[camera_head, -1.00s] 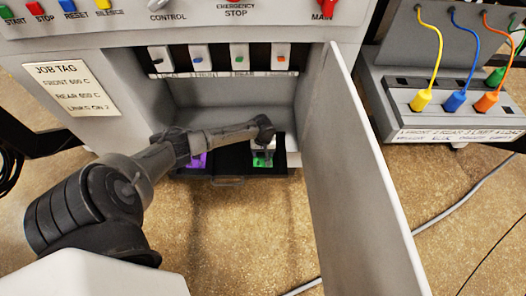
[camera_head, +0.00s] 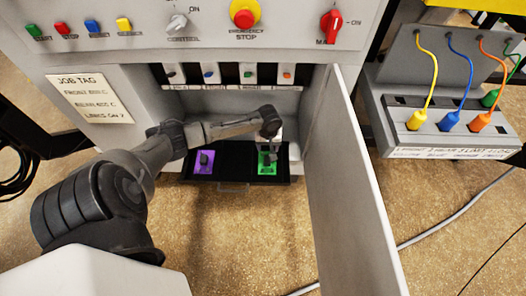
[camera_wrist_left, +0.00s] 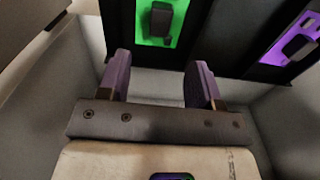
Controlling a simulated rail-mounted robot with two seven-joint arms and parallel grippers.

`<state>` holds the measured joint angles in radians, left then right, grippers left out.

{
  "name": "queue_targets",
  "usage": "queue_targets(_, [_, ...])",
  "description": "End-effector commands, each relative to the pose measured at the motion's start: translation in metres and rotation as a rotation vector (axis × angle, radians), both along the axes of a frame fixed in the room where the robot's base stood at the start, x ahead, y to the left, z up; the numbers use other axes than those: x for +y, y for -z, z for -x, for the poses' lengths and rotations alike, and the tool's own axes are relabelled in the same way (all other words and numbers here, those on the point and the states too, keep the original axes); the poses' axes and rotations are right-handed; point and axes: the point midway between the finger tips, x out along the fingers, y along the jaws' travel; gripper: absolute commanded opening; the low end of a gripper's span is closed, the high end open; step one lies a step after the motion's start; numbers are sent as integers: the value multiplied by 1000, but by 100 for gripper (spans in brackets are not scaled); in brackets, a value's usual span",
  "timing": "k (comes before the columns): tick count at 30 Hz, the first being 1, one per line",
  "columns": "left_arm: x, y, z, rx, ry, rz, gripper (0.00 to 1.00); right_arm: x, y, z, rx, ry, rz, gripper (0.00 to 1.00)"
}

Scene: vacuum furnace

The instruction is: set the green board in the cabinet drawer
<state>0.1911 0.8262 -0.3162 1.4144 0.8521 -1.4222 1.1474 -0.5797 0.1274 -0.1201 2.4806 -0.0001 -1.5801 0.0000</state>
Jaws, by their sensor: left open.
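The green board (camera_head: 266,165) lies in the right part of the black cabinet drawer (camera_head: 234,187), which is pulled out below the open bay. It has a dark upright handle on it. In the left wrist view the green board (camera_wrist_left: 161,22) lies beyond the fingertips, with its handle clear of them. My left gripper (camera_wrist_left: 160,72) is open and empty, its two purple-grey fingers apart. In the head view the wrist end of my left arm is just above and behind the green board and partly hides the fingers. My right gripper is not in view.
A purple board (camera_head: 205,165) with a dark handle lies in the drawer's left part. The open cabinet door (camera_head: 350,185) stands close on the right. A row of switches (camera_head: 230,73) hangs above the bay. A socket box (camera_head: 450,130) with coloured plugs stands further right.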

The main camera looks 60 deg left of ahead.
Motion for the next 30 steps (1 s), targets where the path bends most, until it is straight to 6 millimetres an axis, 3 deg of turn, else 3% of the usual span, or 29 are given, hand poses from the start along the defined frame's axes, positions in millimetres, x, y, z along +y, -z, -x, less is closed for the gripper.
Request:
queue_targets(4, [-59, 21, 23, -1, 210, 20, 59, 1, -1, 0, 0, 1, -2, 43])
queue_targets(8, [-148, 36, 66, -47, 548, 39, 59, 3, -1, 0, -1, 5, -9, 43])
queue_targets(9, [-173, 36, 82, -72, 647, 40, 59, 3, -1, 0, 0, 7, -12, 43])
queue_targets(12, [-224, 23, 118, -143, 856, 27, 59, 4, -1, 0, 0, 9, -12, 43])
queue_targets(15, [-257, 0, 149, -207, 1004, -9, 59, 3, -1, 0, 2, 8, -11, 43])
queue_targets(18, [-273, -24, 175, -251, 1099, -59, 59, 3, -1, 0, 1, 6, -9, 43])
queue_targets(22, [-280, -51, 198, -276, 1170, -120, 59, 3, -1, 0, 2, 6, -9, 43])
queue_targets(30, [-279, -72, 214, -280, 1213, -176, 59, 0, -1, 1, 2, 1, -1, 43])
